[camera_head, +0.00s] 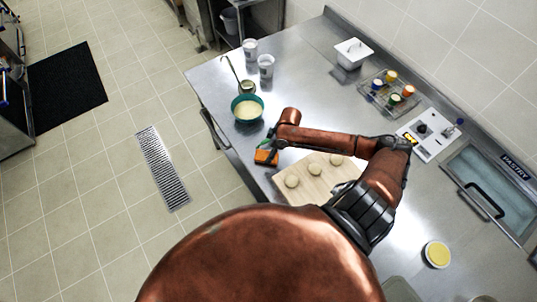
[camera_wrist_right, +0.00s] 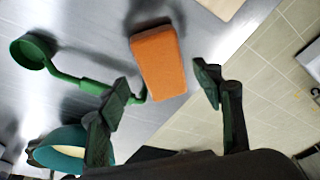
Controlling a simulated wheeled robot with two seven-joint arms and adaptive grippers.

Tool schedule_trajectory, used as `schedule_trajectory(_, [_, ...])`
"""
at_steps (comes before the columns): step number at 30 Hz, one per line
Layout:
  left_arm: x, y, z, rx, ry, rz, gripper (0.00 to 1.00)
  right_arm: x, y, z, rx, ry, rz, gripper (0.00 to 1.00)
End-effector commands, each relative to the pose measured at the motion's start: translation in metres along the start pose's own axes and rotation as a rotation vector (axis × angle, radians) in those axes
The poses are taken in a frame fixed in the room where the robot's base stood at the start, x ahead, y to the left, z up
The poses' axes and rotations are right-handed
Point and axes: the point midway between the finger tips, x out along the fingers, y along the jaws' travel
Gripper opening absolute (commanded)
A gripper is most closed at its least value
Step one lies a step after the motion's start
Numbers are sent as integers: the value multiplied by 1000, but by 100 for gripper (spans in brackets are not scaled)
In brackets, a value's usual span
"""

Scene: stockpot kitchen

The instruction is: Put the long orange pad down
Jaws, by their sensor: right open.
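The orange pad (camera_head: 266,157) is at the counter's front edge, beside the cutting board. It also shows in the right wrist view (camera_wrist_right: 158,62), ahead of and between the spread fingers, with visible gaps on both sides. My right gripper (camera_wrist_right: 160,88) is open. In the head view, the right gripper (camera_head: 271,143) is just above the pad, and its fingers are largely hidden by my wrist. A dark shadow lies by the pad; I cannot tell whether its whole underside touches the steel. My left gripper is not in view.
A green ladle-like tool (camera_wrist_right: 75,78) lies close beside the pad. A teal bowl of batter (camera_head: 248,109) stands farther along the counter. The cutting board (camera_head: 318,170) holds several dough balls. White tubs (camera_head: 266,66) and a jar rack (camera_head: 390,92) stand behind.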

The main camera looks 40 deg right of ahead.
Motion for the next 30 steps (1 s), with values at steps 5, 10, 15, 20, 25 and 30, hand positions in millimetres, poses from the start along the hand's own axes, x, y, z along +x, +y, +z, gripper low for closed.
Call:
schedule_trajectory(5, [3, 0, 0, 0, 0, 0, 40, -40, 1, 1, -2, -2, 3, 60])
schedule_trajectory(10, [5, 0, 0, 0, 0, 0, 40, -70, 0, 1, -2, -2, 1, 60])
schedule_trajectory(15, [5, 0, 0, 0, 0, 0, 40, -87, 0, 1, 0, -1, 0, 60])
schedule_trajectory(20, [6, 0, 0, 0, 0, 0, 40, -92, 0, 0, 0, -1, -1, 60])
schedule_trajectory(25, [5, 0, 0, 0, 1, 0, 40, -92, 0, 0, 0, 0, -1, 60])
schedule_trajectory(30, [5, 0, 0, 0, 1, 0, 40, -88, 0, 0, 1, 0, -2, 60])
